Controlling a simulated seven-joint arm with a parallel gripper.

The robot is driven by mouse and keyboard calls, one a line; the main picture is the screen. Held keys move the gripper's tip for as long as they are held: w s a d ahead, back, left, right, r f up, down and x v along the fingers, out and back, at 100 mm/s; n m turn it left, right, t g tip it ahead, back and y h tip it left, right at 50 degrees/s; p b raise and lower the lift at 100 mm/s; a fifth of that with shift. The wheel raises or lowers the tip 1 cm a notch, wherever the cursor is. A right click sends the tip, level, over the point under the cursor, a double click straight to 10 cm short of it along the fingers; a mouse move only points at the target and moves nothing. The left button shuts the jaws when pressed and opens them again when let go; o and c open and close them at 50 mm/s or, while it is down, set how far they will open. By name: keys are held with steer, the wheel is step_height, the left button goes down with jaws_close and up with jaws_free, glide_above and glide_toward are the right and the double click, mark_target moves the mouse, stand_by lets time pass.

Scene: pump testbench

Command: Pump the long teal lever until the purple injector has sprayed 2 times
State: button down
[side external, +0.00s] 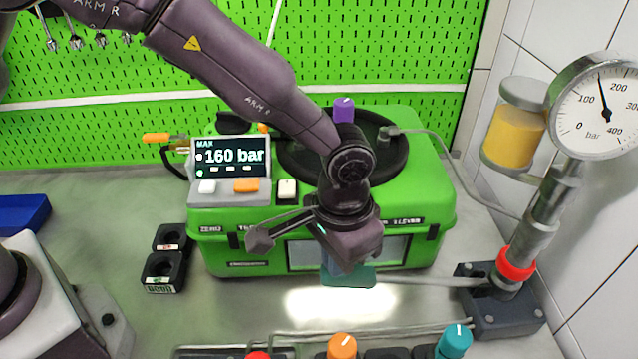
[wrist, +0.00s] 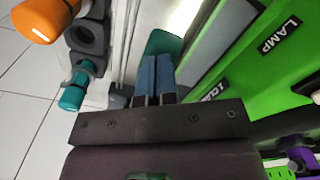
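The long lever runs left from the pump base (side external: 500,312) at the right, low over the bench. Its teal grip (side external: 350,278) is at its left end, under my gripper (side external: 335,268); it also shows in the wrist view (wrist: 165,43). In the wrist view my gripper's blue fingers (wrist: 155,75) are together, with their tips at the teal grip; they do not appear to be around it. The purple-capped injector (side external: 343,108) stands at the back of the green test bench (side external: 430,190). No spray is visible.
The gauge (side external: 605,110) needle stands between 100 and 200 bar. The display (side external: 231,157) reads "MAX 160 bar". Orange (side external: 342,346) and teal (side external: 455,340) knobs stand at the front edge. A black two-hole block (side external: 165,260) sits at left.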

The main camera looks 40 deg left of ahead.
steer(key=shift+s+a+f, duration=0.1)
steer(key=shift+s+f, duration=0.05)
steer(key=shift+f, duration=1.1)
steer(key=shift+s+a+f, duration=0.1)
steer(key=shift+f, duration=1.15)
steer(key=shift+w+d+r, duration=0.15)
steer(key=shift+r, duration=1.6)
steer(key=shift+w+d+r, duration=0.15)
steer(key=shift+r, duration=1.75)
step_height(320, 180, up, 6)
